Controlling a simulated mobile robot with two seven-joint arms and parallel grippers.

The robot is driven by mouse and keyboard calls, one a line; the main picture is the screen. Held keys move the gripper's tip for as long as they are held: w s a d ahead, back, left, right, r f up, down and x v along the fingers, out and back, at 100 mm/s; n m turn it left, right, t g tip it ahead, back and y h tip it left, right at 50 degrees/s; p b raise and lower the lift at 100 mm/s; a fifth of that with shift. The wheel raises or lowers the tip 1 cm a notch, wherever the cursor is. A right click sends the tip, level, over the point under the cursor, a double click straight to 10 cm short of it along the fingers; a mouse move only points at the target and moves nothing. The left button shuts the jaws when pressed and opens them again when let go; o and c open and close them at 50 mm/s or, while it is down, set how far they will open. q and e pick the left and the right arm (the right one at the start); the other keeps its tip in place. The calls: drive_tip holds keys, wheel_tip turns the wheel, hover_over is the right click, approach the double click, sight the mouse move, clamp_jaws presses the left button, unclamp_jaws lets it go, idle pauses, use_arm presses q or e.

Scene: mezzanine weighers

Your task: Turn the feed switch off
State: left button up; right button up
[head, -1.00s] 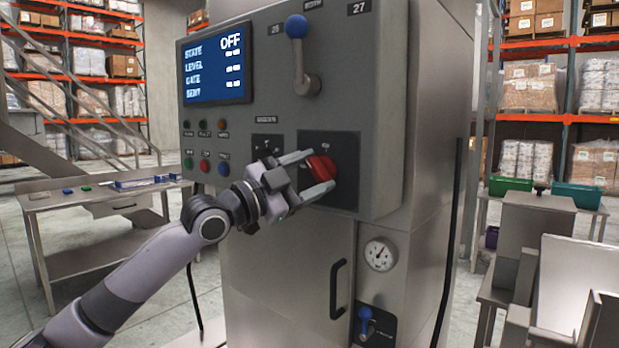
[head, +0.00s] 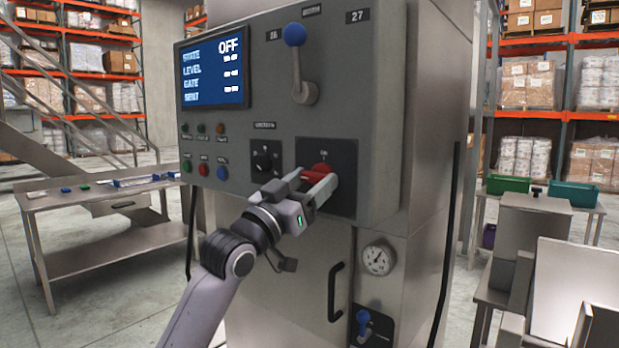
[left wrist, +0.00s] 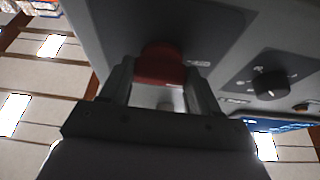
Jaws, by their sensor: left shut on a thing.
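A red rotary switch (head: 320,170) sits on a dark square plate on the front of the grey control cabinet. Its label is too small to read, so I cannot confirm it is the feed switch. My left gripper (head: 312,184) is shut on the red switch handle, one finger on each side, partly hiding it. In the left wrist view the red switch (left wrist: 160,64) lies between the fingers (left wrist: 160,86). The cabinet's screen (head: 214,68) reads STATE OFF. My right gripper is not in view.
A black selector knob (head: 264,161) is left of the red switch. A blue-knobbed lever (head: 297,65) is above, and several push buttons are at left. A door handle (head: 336,292) and gauge (head: 378,258) are below. A steel table (head: 110,205) stands at left.

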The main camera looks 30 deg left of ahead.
use_arm(q)
drive_tip(key=shift+r+n+y, duration=0.1)
drive_tip(key=shift+n+y, duration=0.3)
drive_tip(key=shift+n, duration=0.1)
drive_tip(key=o, duration=1.1)
drive_tip(key=shift+c, duration=0.2)
drive_tip(key=shift+s, duration=0.1)
drive_tip(key=shift+s+f, duration=0.2)
drive_tip(key=shift+f, duration=0.05)
drive_tip(key=b+v, duration=0.1)
drive_tip(key=v, duration=0.5)
drive_tip(key=shift+s+b, duration=0.25)
drive_tip(key=shift+b, duration=0.1)
